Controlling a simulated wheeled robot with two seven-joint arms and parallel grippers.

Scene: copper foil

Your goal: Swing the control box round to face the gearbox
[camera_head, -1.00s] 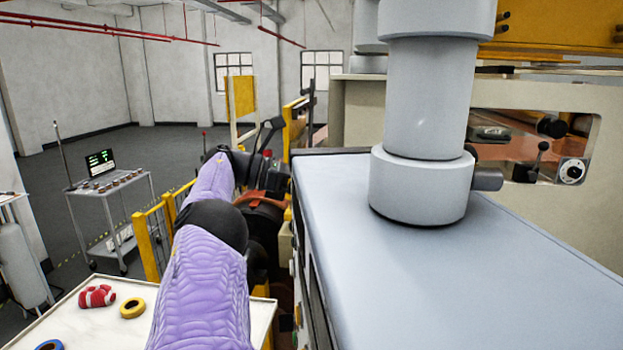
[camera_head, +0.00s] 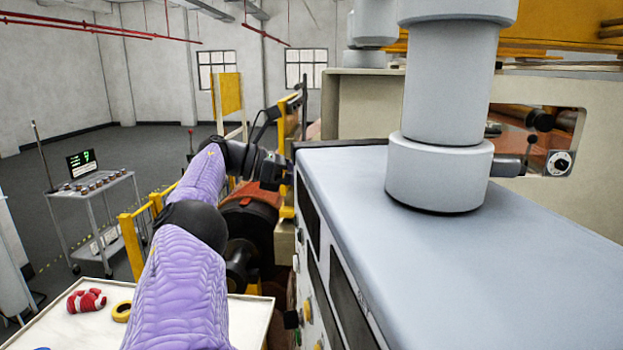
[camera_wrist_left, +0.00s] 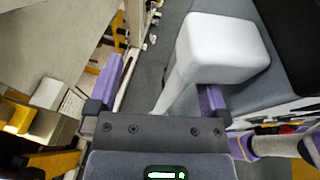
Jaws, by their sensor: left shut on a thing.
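The control box (camera_head: 440,240) is the large pale blue-grey box at right, with a thick grey post (camera_head: 440,165) on its top. Its left face (camera_head: 335,290) carries dark panels and small buttons. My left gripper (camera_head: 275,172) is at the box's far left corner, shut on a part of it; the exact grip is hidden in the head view. In the left wrist view its two purple fingers (camera_wrist_left: 160,90) stand apart, with a white rounded block (camera_wrist_left: 225,45) beside the right one. A red-brown and dark round machine (camera_head: 250,215), possibly the gearbox, lies beyond my forearm, partly hidden. My right gripper is out of view.
A cream machine housing (camera_head: 358,108) stands behind the box. A white tabletop (camera_head: 40,330) with red-and-white gloves (camera_head: 87,300) and yellow tape (camera_head: 121,311) is at lower left. Yellow railings (camera_head: 132,250) and a trolley (camera_head: 95,215) stand left; open floor lies beyond.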

